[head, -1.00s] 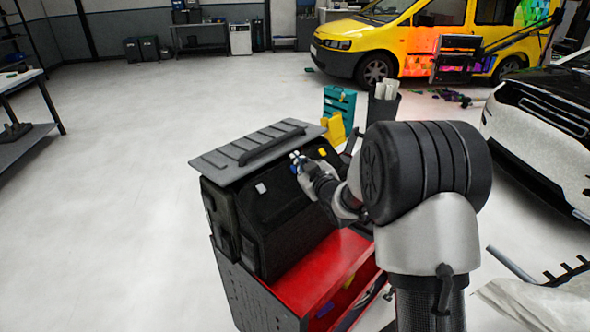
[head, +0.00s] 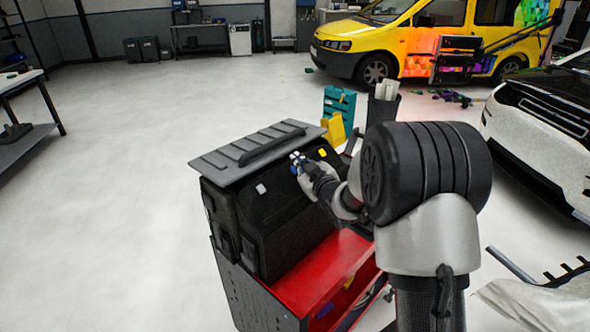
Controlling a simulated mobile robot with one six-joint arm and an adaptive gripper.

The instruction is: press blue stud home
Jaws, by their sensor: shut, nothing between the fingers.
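A black panel box (head: 275,222) stands on a red cart, under a grey ribbed lid. On its sloped upper face are a white stud (head: 261,189) at left and a yellow stud (head: 323,153) at right. Between them a small patch of blue (head: 294,170) shows at the tip of my gripper (head: 298,162), likely the blue stud. My gripper is shut and empty, with its tip at the panel face. The gripper and wrist cover most of the blue stud, so I cannot tell how deep it sits or whether I touch it.
The red cart (head: 318,273) has an open tray holding blue and yellow pieces. A teal and yellow stand (head: 338,112) and a dark bin of rolls (head: 384,103) are behind it. A white car is at right, a yellow van at the back. The floor at left is clear.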

